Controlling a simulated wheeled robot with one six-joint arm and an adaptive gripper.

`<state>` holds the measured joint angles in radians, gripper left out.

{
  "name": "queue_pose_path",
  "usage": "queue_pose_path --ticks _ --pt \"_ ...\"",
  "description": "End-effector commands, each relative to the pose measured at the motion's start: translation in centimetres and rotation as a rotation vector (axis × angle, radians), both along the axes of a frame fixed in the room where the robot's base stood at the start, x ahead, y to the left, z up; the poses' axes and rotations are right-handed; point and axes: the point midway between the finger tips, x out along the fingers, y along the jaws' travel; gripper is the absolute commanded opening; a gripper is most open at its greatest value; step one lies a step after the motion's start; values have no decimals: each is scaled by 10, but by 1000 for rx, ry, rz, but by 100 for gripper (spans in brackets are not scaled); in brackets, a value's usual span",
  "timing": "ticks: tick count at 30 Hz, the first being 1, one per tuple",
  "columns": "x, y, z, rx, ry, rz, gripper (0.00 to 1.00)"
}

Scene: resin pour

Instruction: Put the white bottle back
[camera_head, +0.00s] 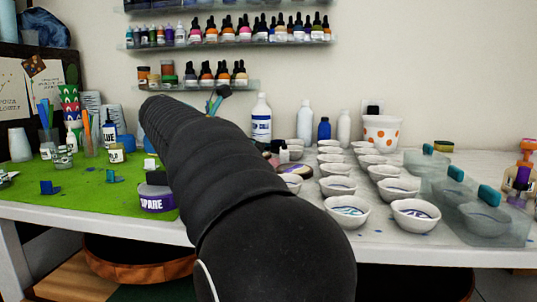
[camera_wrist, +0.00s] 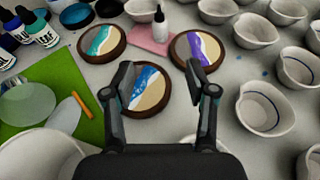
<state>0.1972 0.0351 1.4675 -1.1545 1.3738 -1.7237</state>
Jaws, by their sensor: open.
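A small white bottle (camera_wrist: 161,32) with a dark tip stands upright on a pink pad (camera_wrist: 143,38) at the top middle of the wrist view. It seems to show also in the head view as a small white shape (camera_head: 284,154) just right of my arm. My gripper (camera_wrist: 160,84) is open and empty, its two fingers apart above the round coasters, short of the bottle. In the head view my arm hides the gripper. Other white bottles stand along the wall: one with a blue label (camera_head: 261,120), and two plain ones (camera_head: 304,123) (camera_head: 343,127).
Round wood-rimmed coasters (camera_wrist: 149,91) (camera_wrist: 102,41) (camera_wrist: 198,50) lie around the pad. Many white cups (camera_head: 347,211) fill the table's middle and right. A green mat (camera_head: 100,185) with small bottles lies left. Wall shelves (camera_head: 230,46) hold dropper bottles.

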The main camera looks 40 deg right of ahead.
Motion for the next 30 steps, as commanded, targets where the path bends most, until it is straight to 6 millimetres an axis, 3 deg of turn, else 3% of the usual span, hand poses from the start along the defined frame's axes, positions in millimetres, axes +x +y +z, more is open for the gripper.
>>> queue_pose_path --ticks 12,23,30 --pt "3 -62 -27 1 1 -1 57" --pt "6 -82 -34 1 1 3 57" --pt "8 -113 -44 1 1 0 57"
